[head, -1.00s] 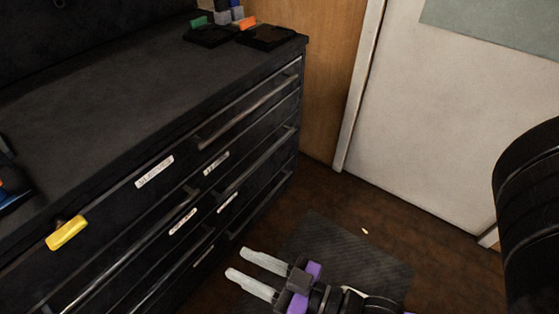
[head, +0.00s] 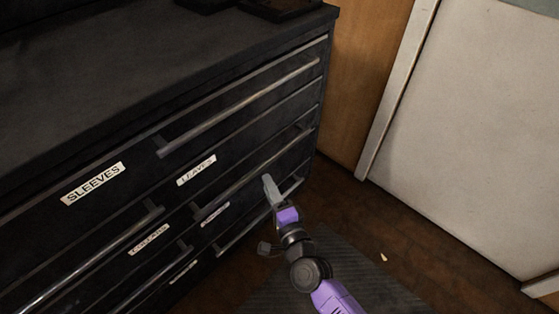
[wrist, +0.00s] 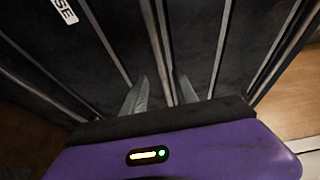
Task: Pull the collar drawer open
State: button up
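The black drawer cabinet (head: 130,140) fills the left of the head view. A white label that seems to read COLLARS (head: 148,239) is on a lower drawer front, below and left of the LEAVES label (head: 196,170). All drawer fronts look closed. My gripper (head: 268,186) is at the right-hand drawers, close to a bar handle (head: 255,175). In the wrist view, the two fingers of my gripper (wrist: 161,88) are apart, with a metal bar (wrist: 163,50) running between them. I cannot tell whether they touch it.
The SLEEVES label (head: 93,183) marks a drawer at the left. A long bar handle (head: 240,105) crosses the top right drawer. Dark trays (head: 280,8) sit on the cabinet top. A dark mat (head: 340,275) lies on the brown floor. A pale door (head: 480,130) stands at the right.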

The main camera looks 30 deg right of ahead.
aim_at(260, 170)
jog(key=w, duration=0.5)
jog(key=w+b, duration=0.1)
jog(key=w, duration=0.1)
jog(key=shift+w+d, duration=0.35)
jog(key=shift+w, duration=0.05)
jog(key=shift+r, duration=0.1)
grip_shut()
dwell(1.1)
